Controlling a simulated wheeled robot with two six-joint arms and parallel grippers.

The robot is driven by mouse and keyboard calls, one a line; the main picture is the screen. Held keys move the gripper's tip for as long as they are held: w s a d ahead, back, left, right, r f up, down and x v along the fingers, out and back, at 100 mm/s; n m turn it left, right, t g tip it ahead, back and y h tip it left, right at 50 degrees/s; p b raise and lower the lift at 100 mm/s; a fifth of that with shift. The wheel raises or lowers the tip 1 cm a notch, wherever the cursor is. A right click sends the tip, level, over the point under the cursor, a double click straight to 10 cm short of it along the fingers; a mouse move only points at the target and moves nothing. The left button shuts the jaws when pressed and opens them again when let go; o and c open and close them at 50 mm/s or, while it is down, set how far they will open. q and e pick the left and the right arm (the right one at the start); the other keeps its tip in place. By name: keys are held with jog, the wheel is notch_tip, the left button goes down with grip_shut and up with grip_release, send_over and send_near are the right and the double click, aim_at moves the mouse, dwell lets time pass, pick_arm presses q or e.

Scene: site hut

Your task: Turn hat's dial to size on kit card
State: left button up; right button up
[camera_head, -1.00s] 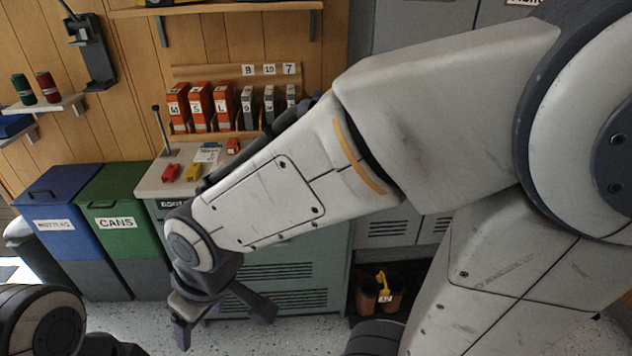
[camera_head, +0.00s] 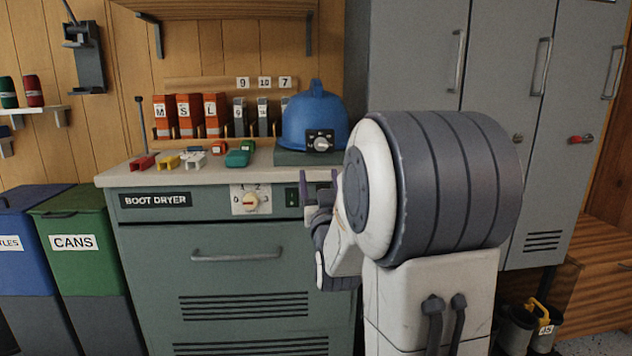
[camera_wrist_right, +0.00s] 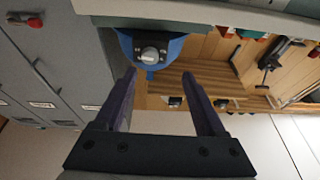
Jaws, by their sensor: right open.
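The blue hard hat (camera_head: 314,105) sits on a dark green block at the right end of the counter. Its dial (camera_head: 321,142) is a pale knob on a black plate facing me; its setting is too small to read. My right gripper (camera_head: 320,186) is open and empty, in front of the counter edge and below the dial. In the right wrist view the hat (camera_wrist_right: 176,48) appears upside down with its dial (camera_wrist_right: 150,55) just beyond and between the open fingertips (camera_wrist_right: 158,75), apart from them. I cannot make out a kit card. My left gripper is out of view.
The boot dryer (camera_head: 220,235) has its own knob (camera_head: 251,202) and a switch below the counter (camera_head: 125,178). Red, yellow, white and green small items lie left of the hat. Orange boxes (camera_head: 189,116) marked M, S, L stand behind. Grey lockers (camera_head: 415,60) are at right.

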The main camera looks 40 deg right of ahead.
aim_at(321, 147)
jog(key=shift+h, duration=0.6)
jog(key=x, duration=0.7)
jog(key=d+x, duration=0.1)
jog(key=x, duration=0.2)
jog(key=shift+s+d+r+b, duration=0.15)
jog(key=shift+s+r+b, duration=0.05)
jog(key=shift+s+b, duration=0.1)
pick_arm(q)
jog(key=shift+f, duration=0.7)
pick_arm(e)
grip_shut()
